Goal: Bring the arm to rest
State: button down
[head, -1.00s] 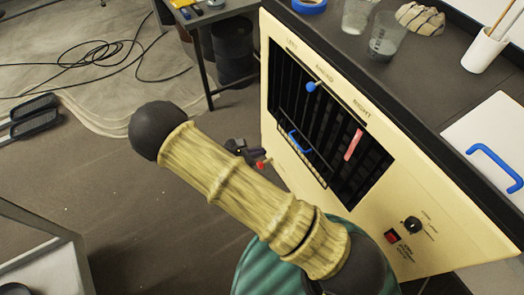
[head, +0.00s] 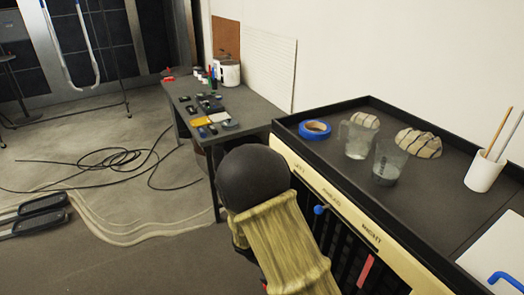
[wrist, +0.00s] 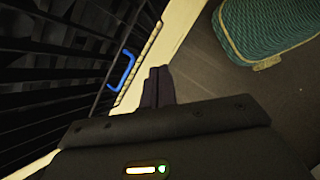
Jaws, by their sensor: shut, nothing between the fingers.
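My gripper (wrist: 158,86) shows in the wrist view with its two dark fingers together and nothing between them. It is beside the cream panel's dark slatted opening (wrist: 60,60), close to a blue handle (wrist: 122,71) at the opening's edge. I cannot tell from this view whether it touches the panel. In the head view my arm rises in front of the panel, and its dark round joint and tan link hide the gripper and part of the panel.
On the dark top stand blue tape (head: 315,129), clear cups (head: 388,160) and a white holder (head: 484,172). A side table (head: 252,113) holds tools. Cables (head: 115,160) lie on the floor.

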jog(key=s+d+r+m+t+y, duration=0.1)
jog(key=s+d+r+m+y, duration=0.25)
jog(key=r+m, duration=0.35)
jog(key=s+d+r+m+t+y, duration=0.2)
jog(key=s+d+r+m+y, duration=0.15)
jog(key=r+m, duration=0.35)
jog(key=w+p+v, duration=0.3)
jog(key=p+v, duration=0.9)
jog(key=shift+r+p, duration=0.3)
jog(key=shift+r, duration=0.3)
